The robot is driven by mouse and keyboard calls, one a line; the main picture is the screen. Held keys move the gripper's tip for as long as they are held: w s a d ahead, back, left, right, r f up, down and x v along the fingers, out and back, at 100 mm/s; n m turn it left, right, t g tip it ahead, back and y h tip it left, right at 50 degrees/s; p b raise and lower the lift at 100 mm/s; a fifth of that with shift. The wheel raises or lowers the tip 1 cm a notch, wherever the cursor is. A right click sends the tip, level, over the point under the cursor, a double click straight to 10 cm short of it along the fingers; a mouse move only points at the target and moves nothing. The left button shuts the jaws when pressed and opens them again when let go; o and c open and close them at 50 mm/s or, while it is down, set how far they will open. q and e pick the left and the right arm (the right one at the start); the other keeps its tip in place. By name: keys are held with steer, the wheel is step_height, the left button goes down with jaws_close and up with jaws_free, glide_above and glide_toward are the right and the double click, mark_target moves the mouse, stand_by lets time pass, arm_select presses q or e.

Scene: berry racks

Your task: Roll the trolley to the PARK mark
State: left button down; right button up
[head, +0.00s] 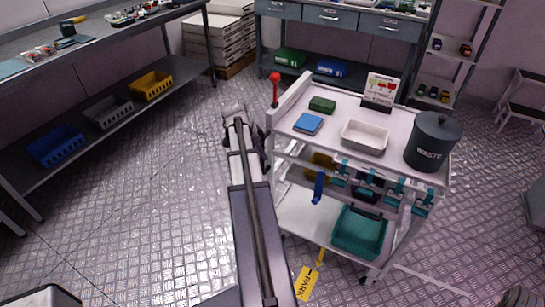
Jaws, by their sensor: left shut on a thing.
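The white trolley (290,123) stands right of centre, with a shelf below its top. My left gripper (262,140) is at the trolley's left end, shut on its handle side; my own wrist hides most of the grip. The yellow PARK mark (307,283) lies on the floor at the trolley's near side, with a yellow strip running towards the trolley's underside. My right gripper is not in view.
A teal crate (359,232) sits on the trolley's lower shelf. A long bench (110,98) with bins beneath runs along the left. A drawer bench (336,30) and stacked boxes (220,35) stand behind. The floor (150,190) left of my arm is clear.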

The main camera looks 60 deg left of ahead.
arm_select(q)
steer(key=shift+s+a, duration=0.65)
steer(key=shift+a, duration=0.35)
steer(key=c, duration=0.7)
jaws_free()
steer(key=shift+r, duration=0.1)
steer(key=p+v, duration=0.7)
steer(key=shift+s+r, duration=0.2)
